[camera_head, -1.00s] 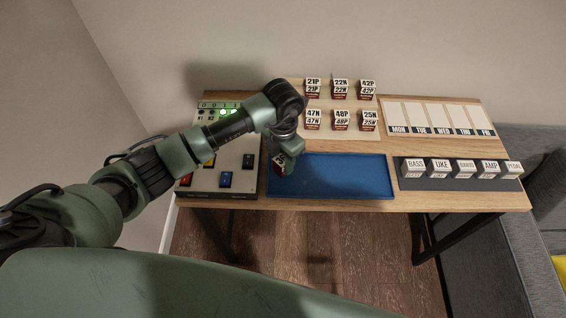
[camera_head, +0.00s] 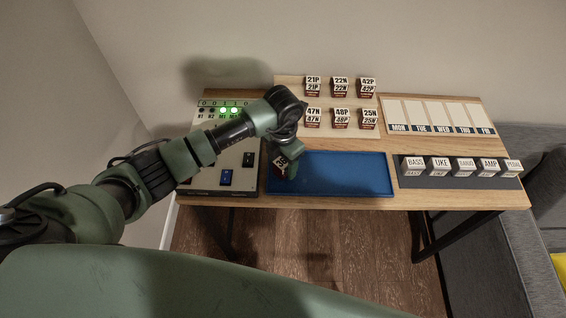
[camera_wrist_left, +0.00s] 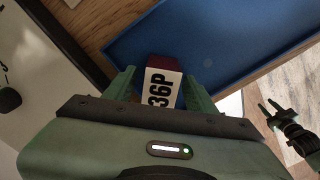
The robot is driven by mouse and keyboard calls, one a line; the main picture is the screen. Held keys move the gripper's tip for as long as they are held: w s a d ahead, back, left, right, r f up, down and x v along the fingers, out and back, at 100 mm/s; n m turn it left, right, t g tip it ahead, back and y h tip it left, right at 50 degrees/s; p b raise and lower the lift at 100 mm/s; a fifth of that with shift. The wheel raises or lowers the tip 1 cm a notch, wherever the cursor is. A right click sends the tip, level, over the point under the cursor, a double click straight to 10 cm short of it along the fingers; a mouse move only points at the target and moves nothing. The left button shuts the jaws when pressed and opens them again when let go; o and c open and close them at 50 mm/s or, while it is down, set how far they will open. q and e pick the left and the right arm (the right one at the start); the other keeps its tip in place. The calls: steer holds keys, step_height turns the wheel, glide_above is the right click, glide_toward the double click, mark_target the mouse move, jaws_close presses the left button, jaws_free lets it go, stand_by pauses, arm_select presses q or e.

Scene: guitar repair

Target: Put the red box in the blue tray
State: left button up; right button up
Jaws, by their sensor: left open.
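A dark red box with a white label reading 36P (camera_wrist_left: 160,88) sits between the two fingers of my left gripper (camera_wrist_left: 158,85) in the left wrist view. The fingers are open, one on each side of it. In the head view the box (camera_head: 280,164) and my left gripper (camera_head: 286,168) are at the left end of the blue tray (camera_head: 345,185). The tray (camera_wrist_left: 200,25) also shows beyond the box in the wrist view. Whether the box rests on the tray floor is hidden. My right gripper (camera_wrist_left: 269,107) appears open, well off to the right in the wrist view.
Several similar labelled boxes (camera_head: 341,118) stand on a pale board behind the tray. A button panel (camera_head: 240,185) is left of the tray, partly behind my arm. White boxes (camera_head: 439,168) stand on a dark strip at right. The rest of the tray is empty.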

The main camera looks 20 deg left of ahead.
mark_target(283, 162)
arm_select(q)
steer(key=shift+r, duration=0.4)
step_height(283, 162, up, 10)
steer(key=b, duration=0.3)
steer(key=shift+r, duration=0.7)
steer(key=shift+d, duration=0.1)
